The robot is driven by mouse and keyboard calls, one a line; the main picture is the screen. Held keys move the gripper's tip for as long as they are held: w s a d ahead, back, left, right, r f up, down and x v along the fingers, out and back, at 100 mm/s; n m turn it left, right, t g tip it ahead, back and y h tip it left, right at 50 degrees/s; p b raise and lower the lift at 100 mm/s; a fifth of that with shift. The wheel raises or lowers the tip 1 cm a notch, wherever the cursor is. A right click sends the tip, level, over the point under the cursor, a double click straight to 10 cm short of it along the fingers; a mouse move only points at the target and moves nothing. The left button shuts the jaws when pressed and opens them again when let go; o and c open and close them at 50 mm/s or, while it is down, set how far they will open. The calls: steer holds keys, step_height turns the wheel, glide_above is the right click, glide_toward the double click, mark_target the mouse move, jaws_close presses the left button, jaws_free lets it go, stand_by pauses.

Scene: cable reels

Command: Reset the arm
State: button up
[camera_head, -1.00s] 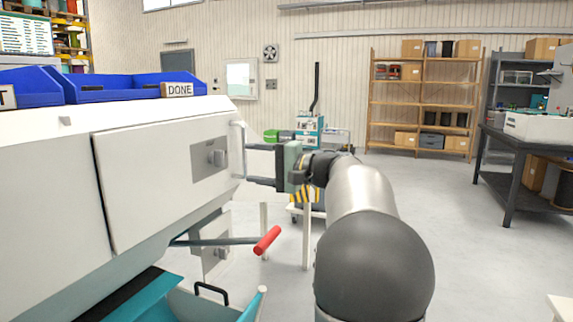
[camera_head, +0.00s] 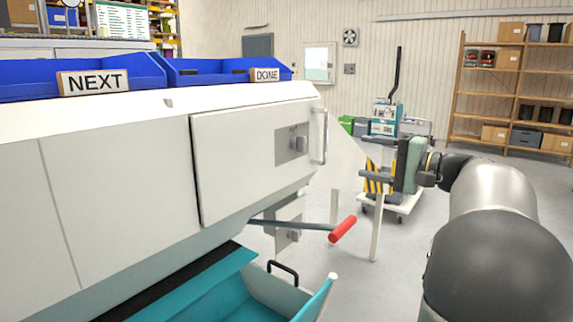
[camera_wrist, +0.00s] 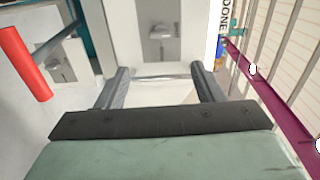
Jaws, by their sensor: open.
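My gripper (camera_head: 362,158) is open and empty, at the right of the white machine (camera_head: 110,180). Its two dark fingers point left toward the vertical handle (camera_head: 320,135) of the machine's closed door (camera_head: 240,150), with a visible gap between them. In the wrist view my gripper (camera_wrist: 162,82) shows its fingers spread apart. The door panel with its grey latch (camera_wrist: 160,32) lies beyond them. My arm stretches in from the lower right in the head view.
A lever with a red grip (camera_head: 342,229) sticks out below the door, above a teal bin (camera_head: 270,295). Blue trays (camera_head: 80,80) marked NEXT and DONE sit on the machine. A wheeled cart (camera_head: 395,200) stands behind my gripper. Shelves (camera_head: 510,95) line the back wall.

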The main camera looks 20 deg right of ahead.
steer(key=s+a+f+n+g+h+p, duration=0.1)
steer(key=s+a+g+p, duration=0.1)
steer(key=a+g+p, duration=0.65)
steer(key=s+a+f+n+g+p, duration=0.15)
steer(key=a+p, duration=0.35)
steer(key=a, duration=0.8)
steer(key=s+a+f+n+g+h+p, duration=0.2)
steer(key=s+a+n+h+p, duration=0.1)
steer(key=s+p, duration=0.4)
steer(key=s+a+f+n+g+h+p, duration=0.2)
steer(key=s+n+h+p, duration=0.3)
steer(key=s, duration=0.7)
steer(key=shift+s+a+n+g+p, duration=0.15)
steer(key=shift+a+n+g+p, duration=0.25)
steer(key=shift+a+n+p, duration=0.6)
steer(key=shift+d+m, duration=0.2)
steer(key=shift+m, duration=0.15)
step_height(320, 180, down, 10)
steer(key=d+b, duration=0.1)
steer(key=b, duration=0.8)
steer(key=shift+d+f+h, duration=0.2)
steer(key=shift+f+h, duration=0.05)
steer(key=shift+h, duration=0.05)
